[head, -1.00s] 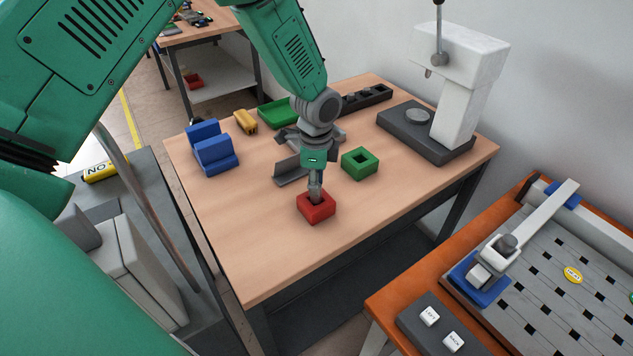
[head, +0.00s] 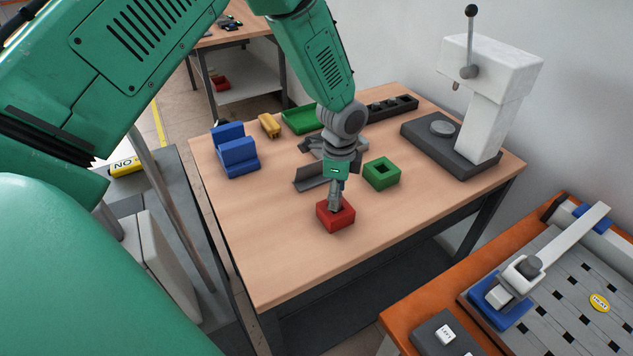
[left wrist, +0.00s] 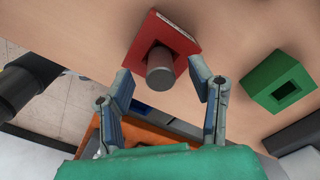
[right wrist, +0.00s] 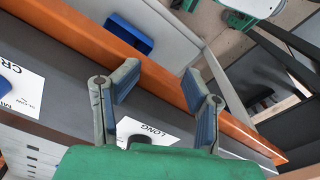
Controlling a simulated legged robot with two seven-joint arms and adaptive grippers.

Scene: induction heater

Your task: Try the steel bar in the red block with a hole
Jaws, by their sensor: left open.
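The red block (head: 336,218) lies on the wooden table, below my left gripper (head: 336,205). In the left wrist view the steel bar (left wrist: 160,68), a short grey cylinder, stands in the hole of the red block (left wrist: 178,32), its end sticking out towards me. The two left fingers are spread on either side of the bar's end, with gaps visible beside it. How deep the bar goes is hidden. In the head view the fingers cover the bar. My right gripper (right wrist: 160,88) is open and empty, over a grey surface with labels.
A green block with a square hole (head: 381,175) stands close behind right of the red block. A grey angled holder (head: 312,175), a blue stand (head: 236,155), a green tray (head: 300,121) and a press (head: 465,140) stand farther back. The table's front is clear.

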